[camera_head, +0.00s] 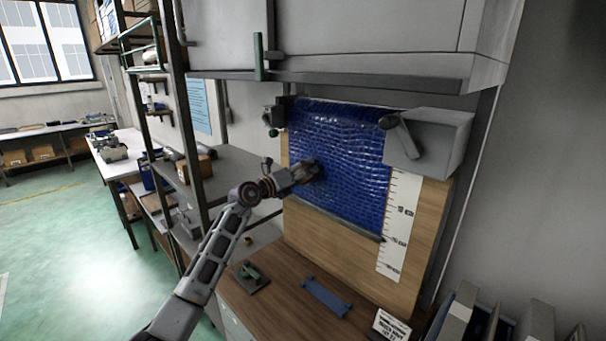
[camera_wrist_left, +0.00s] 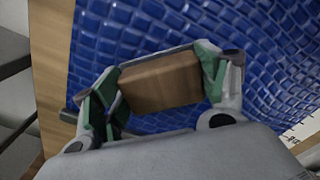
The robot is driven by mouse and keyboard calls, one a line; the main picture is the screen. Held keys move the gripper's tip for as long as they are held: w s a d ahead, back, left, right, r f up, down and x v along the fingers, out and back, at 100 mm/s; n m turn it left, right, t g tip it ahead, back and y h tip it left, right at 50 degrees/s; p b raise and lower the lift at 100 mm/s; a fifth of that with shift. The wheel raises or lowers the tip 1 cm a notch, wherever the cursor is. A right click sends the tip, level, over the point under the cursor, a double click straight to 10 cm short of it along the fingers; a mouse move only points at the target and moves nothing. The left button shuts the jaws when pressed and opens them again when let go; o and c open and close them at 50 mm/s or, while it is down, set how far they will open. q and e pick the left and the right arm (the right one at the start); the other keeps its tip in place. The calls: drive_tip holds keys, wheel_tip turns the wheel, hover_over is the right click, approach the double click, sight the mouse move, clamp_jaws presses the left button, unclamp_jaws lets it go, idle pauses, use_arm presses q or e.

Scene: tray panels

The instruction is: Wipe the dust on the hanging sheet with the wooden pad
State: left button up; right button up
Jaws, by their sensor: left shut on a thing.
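A glossy blue sheet (camera_head: 345,160) with a grid-like texture hangs in front of a wooden board. It also fills much of the left wrist view (camera_wrist_left: 260,50). My left gripper (camera_head: 308,172) is at the left part of the sheet, at about mid-height. In the left wrist view its green-padded fingers (camera_wrist_left: 160,82) are shut on the brown wooden pad (camera_wrist_left: 162,80). The pad is in front of the sheet; I cannot tell whether it touches it. I see no clear dust on the sheet. My right gripper is not in view.
A grey box with a lever (camera_head: 432,142) is at the sheet's top right, above a white scale strip (camera_head: 398,225). A grey cabinet overhangs above. A shelf post (camera_head: 185,120) stands left.

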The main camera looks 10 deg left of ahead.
use_arm(q)
drive_tip(key=shift+s, duration=0.1)
drive_tip(key=shift+p+v, duration=0.9)
drive_tip(key=shift+v, duration=2)
drive_tip(key=shift+s+a, duration=0.1)
drive_tip(key=shift+a, duration=0.05)
drive_tip(key=v, duration=0.2)
drive_tip(key=shift+s+a, duration=0.2)
drive_tip(key=shift+s, duration=0.1)
